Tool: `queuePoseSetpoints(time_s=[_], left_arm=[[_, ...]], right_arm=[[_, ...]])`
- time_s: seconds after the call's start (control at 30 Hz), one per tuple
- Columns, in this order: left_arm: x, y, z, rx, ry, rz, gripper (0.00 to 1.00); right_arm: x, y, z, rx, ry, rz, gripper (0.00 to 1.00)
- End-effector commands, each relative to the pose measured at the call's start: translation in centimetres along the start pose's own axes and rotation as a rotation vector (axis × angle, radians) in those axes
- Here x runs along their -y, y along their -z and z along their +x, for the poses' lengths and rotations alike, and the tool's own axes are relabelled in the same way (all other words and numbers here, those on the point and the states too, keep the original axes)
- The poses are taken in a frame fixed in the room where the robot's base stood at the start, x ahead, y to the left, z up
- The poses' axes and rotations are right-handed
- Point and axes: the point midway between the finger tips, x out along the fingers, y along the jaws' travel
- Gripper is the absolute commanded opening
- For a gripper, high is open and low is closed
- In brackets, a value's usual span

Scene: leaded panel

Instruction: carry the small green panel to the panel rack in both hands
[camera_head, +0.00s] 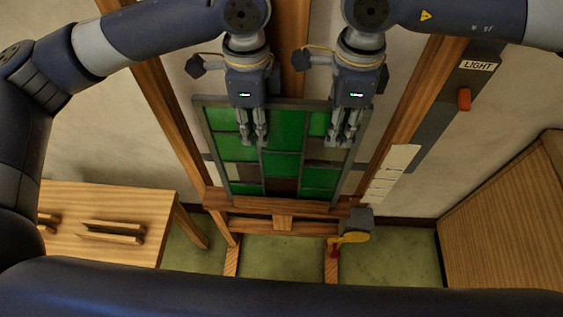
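The green panel (283,165), a dark-framed grid of green, brown and grey panes, stands upright on the ledge of a wooden easel (285,207). My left gripper (253,143) points down over the panel's upper left part, its two fingers a little apart. My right gripper (344,143) does the same over the upper right part. Both fingers of each gripper show in front of the panes, with nothing seen between them. Whether they touch the panel is not clear. Slotted wooden pieces (112,232), possibly the panel rack, lie on a wooden table at the left.
The wooden table (70,245) stands at the lower left. A wooden cabinet or bench (505,225) is at the right. A red switch (464,99) sits under a LIGHT sign (477,66). A grey and yellow device (354,225) is at the easel's right. Green floor lies between.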

Motion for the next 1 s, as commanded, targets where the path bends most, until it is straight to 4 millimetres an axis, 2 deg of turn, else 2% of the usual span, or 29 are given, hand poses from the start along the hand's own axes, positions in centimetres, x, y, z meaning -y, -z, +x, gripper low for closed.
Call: queuePoseSetpoints(time_s=[0.03,0.07,0.67,1.0], left_arm=[[0.0,0.0,0.0,0.0,0.0,0.0,0.05],[0.0,0.0,0.0,0.0,0.0,0.0,0.0],[0.1,0.1,-0.5,-0.002,0.004,0.0,0.0],[0.1,0.1,-2.2,-0.002,0.004,0.0,0.0]], right_arm=[[0.0,0.0,0.0,0.0,0.0,0.0,0.05],[0.0,0.0,0.0,0.0,0.0,0.0,0.0],[0.1,-0.1,-0.5,0.003,0.004,0.0,0.0],[0.1,-0.1,-2.2,0.003,0.003,0.0,0.0]])
